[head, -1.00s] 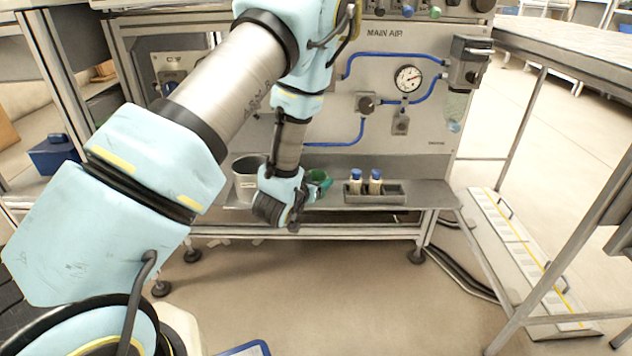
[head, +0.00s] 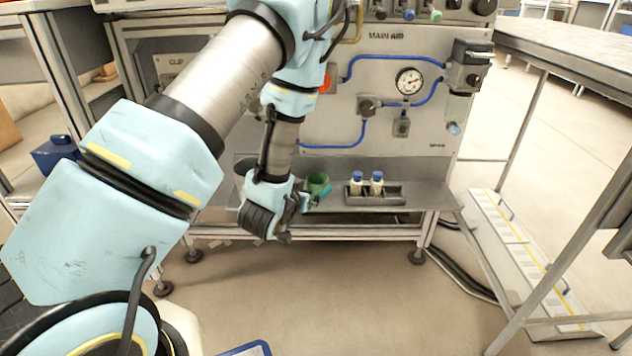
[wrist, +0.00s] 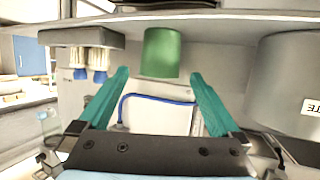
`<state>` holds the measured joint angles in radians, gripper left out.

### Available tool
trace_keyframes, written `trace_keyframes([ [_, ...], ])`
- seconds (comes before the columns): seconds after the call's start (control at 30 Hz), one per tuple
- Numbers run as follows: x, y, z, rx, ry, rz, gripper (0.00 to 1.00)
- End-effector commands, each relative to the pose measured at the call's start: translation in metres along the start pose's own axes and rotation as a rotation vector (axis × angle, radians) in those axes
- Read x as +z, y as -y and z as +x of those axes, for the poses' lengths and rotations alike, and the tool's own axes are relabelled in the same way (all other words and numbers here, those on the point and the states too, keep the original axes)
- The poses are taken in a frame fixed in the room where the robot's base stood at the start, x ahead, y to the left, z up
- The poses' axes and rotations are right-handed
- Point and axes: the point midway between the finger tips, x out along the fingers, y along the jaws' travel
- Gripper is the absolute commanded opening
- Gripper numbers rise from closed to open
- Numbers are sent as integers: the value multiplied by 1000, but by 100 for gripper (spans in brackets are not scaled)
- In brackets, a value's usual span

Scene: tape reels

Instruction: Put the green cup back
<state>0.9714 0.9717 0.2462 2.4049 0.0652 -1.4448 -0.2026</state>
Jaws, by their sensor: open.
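The green cup (head: 318,180) stands on the grey shelf under the panel, between a grey bin and a small tray. It also shows in the wrist view (wrist: 161,52), where the picture is upside down. My gripper (head: 314,199) is close in front of the cup, at shelf height. In the wrist view its teal fingers (wrist: 160,76) are spread wide and empty, with the cup centred ahead between their tips. I see gaps on both sides, so the fingers do not touch it. My gripper hides part of the cup's lower side in the head view.
A grey bin (wrist: 288,85) with a label stands close on one side of the cup. The panel with blue hoses and a gauge (head: 409,81) rises behind. Bare shelf lies between cup and tray.

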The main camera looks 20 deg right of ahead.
Motion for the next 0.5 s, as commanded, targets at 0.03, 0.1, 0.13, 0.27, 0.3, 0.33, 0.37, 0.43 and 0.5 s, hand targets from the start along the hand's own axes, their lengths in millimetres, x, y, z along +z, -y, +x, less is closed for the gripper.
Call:
trace_keyframes([
  [0.03, -2, 0, -14, -2, 3, -2, 99],
  [0.1, -1, 0, -30, -1, 3, -1, 99],
  [0.13, -1, 0, -36, -1, 2, -1, 99],
  [0.27, -4, 0, -55, 0, 4, 0, 99],
  [0.3, -4, 0, -58, 0, 3, -1, 99],
  [0.33, -3, 0, -61, 0, 3, -1, 99],
  [0.37, -3, 0, -63, 0, 3, -1, 99],
  [0.43, -2, 0, -66, 0, 1, -1, 99],
  [0.5, -2, 0, -68, 0, 1, -1, 99],
])
